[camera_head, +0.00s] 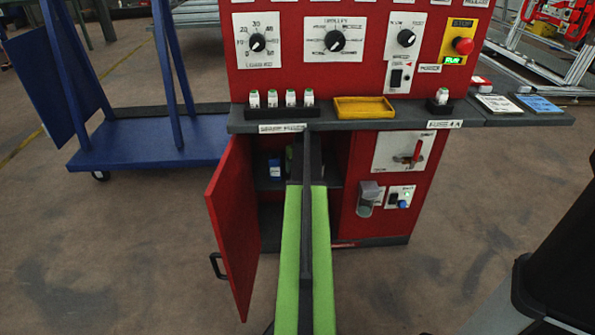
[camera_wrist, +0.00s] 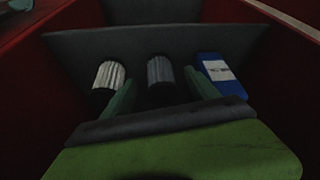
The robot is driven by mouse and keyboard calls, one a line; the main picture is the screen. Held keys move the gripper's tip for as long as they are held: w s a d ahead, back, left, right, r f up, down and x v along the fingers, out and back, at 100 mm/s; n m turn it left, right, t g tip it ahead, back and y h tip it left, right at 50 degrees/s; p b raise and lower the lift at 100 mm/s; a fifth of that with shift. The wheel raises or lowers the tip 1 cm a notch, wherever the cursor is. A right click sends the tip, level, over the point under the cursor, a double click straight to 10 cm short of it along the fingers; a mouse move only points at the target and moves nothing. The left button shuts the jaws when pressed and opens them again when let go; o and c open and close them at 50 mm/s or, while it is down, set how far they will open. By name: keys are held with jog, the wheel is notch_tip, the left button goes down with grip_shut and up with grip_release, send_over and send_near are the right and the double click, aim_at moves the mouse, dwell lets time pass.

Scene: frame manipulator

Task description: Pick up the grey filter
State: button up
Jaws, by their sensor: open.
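In the wrist view, the grey filter (camera_wrist: 160,70), a ribbed cylinder with a dark lower part, stands upright on the cabinet shelf. My gripper (camera_wrist: 160,76) is open, with one green finger to the left of the grey filter and one to its right. The fingers do not appear to touch it, but its lower part is partly hidden by my gripper. In the head view my arm hides the grey filter and most of my gripper.
A paler ribbed filter (camera_wrist: 110,75) stands just left of my left finger. Red cabinet walls enclose both sides. The red door (camera_head: 232,225) stands open.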

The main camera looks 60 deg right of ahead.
jog(key=shift+w+d, duration=0.45)
jog(key=shift+w, duration=0.05)
jog(key=b+x, duration=0.5)
jog(key=shift+a+f, duration=0.1)
jog(key=shift+f, duration=0.1)
jog(key=shift+s+r, duration=0.1)
jog(key=shift+r, duration=0.1)
jog(key=c, duration=1.5)
